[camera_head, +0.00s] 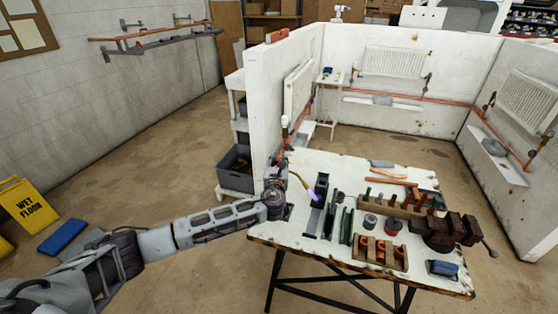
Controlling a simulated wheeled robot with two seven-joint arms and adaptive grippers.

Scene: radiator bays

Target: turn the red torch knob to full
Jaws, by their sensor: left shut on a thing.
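The torch (301,182) stands at the left edge of the white workbench (320,163). Its thin brass tube bends down to the right, and a small bluish-pink flame (314,196) shows at its tip. My left gripper (277,184) is at the torch's base end, shut on the torch's knob. The red knob itself is hidden by the gripper and too small to make out, so its turn position cannot be told. My right gripper is out of view.
Close right of the flame stand dark metal holders (318,205). Farther right are wooden racks (379,252), cans (392,226) and a dark vise (450,230). White partition walls (265,100) with radiators (394,62) stand behind. A yellow wet-floor sign (28,207) is at left.

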